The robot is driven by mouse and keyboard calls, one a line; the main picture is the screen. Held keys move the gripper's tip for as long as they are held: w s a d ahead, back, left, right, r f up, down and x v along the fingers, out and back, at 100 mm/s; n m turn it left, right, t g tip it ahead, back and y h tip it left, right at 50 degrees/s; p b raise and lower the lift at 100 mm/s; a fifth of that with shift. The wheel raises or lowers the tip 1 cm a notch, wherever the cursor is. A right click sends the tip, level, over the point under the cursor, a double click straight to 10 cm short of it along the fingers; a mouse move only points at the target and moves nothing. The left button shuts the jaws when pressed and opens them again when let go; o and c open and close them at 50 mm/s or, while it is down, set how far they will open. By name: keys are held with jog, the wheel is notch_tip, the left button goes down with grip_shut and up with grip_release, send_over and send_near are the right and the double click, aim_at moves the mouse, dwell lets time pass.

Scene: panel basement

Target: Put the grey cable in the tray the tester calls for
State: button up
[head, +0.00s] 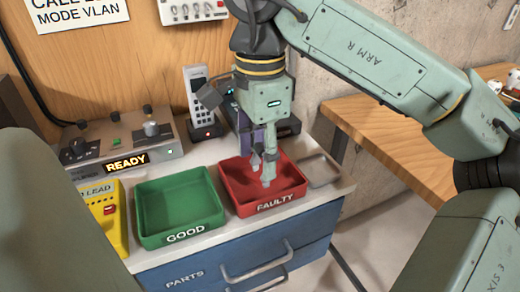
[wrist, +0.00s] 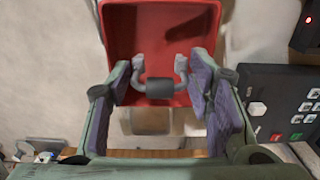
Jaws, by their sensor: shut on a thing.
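My gripper (head: 263,168) points down over the red tray (head: 228,193) labelled FAULTY. It is shut on the grey cable (wrist: 160,88), which spans between the purple-padded fingers in the wrist view. The cable has a dark middle and two light grey ends that curve up in the picture, over the red tray. In the head view the fingers largely hide it, and I cannot tell whether it touches the tray floor. The green tray (head: 180,203) labelled GOOD is to the left and empty. The tester (head: 126,146) shows READY in lit letters.
A yellow box (head: 117,232) partly reading LEAD stands left of the green tray. A cordless phone (head: 200,100) stands behind the trays. An empty grey-rimmed holder (head: 322,171) is right of the red tray. A wooden bench (head: 400,135) is farther right.

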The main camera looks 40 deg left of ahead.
aim_at(260, 146)
jog(key=shift+f+b, duration=0.35)
jog(key=shift+f, duration=0.25)
jog(key=o, duration=1.1)
jog(key=shift+r, duration=0.1)
notch_tip(260, 146, up, 13)
jog(key=p, duration=0.3)
